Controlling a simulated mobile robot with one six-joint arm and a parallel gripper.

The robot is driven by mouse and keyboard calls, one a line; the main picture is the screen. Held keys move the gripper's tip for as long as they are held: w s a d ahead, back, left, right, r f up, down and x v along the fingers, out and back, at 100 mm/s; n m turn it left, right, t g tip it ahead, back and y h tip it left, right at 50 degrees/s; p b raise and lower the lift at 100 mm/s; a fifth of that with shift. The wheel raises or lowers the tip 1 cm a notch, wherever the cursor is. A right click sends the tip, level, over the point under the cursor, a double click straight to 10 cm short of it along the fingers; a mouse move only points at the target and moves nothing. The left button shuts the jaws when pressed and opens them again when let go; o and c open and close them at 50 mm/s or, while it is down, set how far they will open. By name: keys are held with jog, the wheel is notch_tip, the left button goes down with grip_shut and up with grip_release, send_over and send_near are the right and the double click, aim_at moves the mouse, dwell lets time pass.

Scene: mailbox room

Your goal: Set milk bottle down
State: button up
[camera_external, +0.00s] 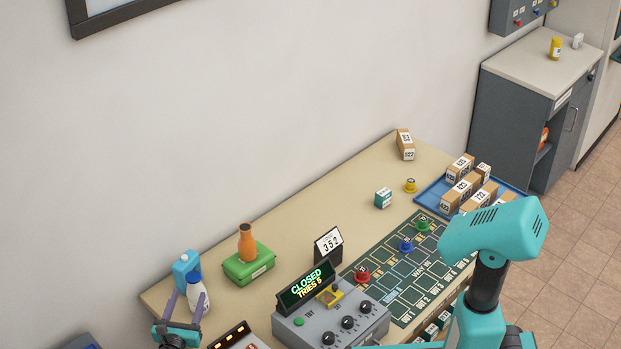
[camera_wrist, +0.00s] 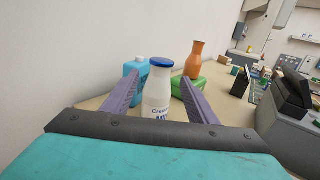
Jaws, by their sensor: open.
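The milk bottle (camera_wrist: 157,92) is white with a blue cap and a printed label. In the wrist view it stands upright between the two purple fingers of my gripper (camera_wrist: 165,88), which are spread apart with a gap on each side of it. In the external view the milk bottle (camera_external: 196,293) is on the left end of the tan table (camera_external: 300,215), and my gripper (camera_external: 184,315) is around it, open. Its base is partly hidden, but it appears to rest on the table.
A blue jug (camera_external: 186,270) stands close behind the bottle. An orange bottle (camera_external: 247,242) stands on a green box (camera_external: 249,264) to the right. A grey control box (camera_external: 330,318) reading "CLOSED TRIES 5" is farther right. The wall runs along the table's back.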

aim_at(192, 287)
jog(key=shift+s+a, duration=0.15)
jog(key=shift+s, duration=1.05)
jog(key=shift+o, duration=0.4)
jog(key=shift+f+b, duration=0.2)
jog(key=shift+b, duration=1)
jog(key=shift+d+r+b, duration=0.15)
jog(key=shift+d+b, duration=0.05)
jog(key=shift+b, duration=0.45)
jog(key=shift+r, duration=0.1)
jog(key=w, duration=0.2)
jog(key=w+p, duration=0.1)
jog(key=w, duration=0.2)
jog(key=w+d, duration=0.1)
jog(key=w, duration=0.1)
jog(key=shift+w, duration=0.75)
jog(key=shift+w+p, duration=0.1)
jog(key=shift+p, duration=0.2)
jog(key=shift+w+d+p, duration=0.15)
jog(key=shift+w+p, duration=0.2)
jog(key=shift+w, duration=0.9)
jog(key=shift+w+d+p, duration=0.1)
jog(key=shift+w+p, duration=0.25)
jog(key=shift+w, duration=0.9)
